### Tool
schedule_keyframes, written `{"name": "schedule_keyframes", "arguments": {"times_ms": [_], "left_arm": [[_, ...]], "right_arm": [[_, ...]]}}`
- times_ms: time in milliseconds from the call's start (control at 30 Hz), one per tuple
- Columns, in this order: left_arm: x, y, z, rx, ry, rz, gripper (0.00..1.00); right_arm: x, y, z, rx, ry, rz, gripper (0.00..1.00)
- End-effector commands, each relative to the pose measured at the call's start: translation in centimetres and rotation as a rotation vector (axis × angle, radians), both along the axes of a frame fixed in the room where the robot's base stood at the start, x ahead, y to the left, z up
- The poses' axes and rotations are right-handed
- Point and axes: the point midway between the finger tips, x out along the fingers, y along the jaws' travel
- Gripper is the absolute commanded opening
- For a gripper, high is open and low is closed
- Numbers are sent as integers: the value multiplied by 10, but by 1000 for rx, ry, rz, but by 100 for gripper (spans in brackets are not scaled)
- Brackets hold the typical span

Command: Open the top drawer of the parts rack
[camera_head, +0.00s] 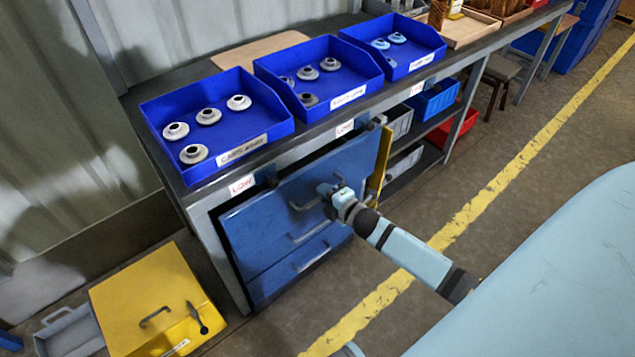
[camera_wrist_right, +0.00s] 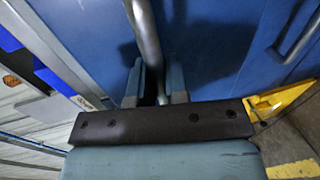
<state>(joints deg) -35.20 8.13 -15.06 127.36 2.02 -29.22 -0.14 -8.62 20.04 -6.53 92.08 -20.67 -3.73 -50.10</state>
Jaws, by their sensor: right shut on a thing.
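The parts rack is the dark-topped bench (camera_head: 190,183) with blue drawers in its left bay. The top drawer (camera_head: 262,212) has a blue front with a grey bar handle (camera_head: 303,205). My right gripper (camera_head: 327,190) is at the right part of this handle. In the right wrist view the handle bar (camera_wrist_right: 145,38) runs down between the fingers of my right gripper (camera_wrist_right: 157,92), which is shut on it. A dark gap shows above the drawer front; how far the drawer is out is hard to tell. My left gripper is not in view.
Blue bins (camera_head: 222,133) with ring-shaped parts stand on the bench top. Lower drawers (camera_head: 290,270) sit below. A yellow panel (camera_head: 380,165) stands at the drawers' right side. A yellow box (camera_head: 150,295) stands on the floor at left. The floor in front is clear, with a yellow line (camera_head: 450,225).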

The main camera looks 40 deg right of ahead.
Motion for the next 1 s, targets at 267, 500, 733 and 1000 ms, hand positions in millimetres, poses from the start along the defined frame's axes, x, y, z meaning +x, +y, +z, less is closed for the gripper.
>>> {"name": "schedule_keyframes", "arguments": {"times_ms": [267, 500, 733, 1000], "left_arm": [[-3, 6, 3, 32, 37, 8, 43], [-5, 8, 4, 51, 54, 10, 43], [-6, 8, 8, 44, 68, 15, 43], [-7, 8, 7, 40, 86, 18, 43]], "right_arm": [[-78, -6, 3, 2, 7, -3, 0], [-145, -11, 2, 2, 6, -3, 0], [-202, -16, 2, 1, 5, -2, 0], [-246, -19, 1, 0, 2, -2, 0]]}}
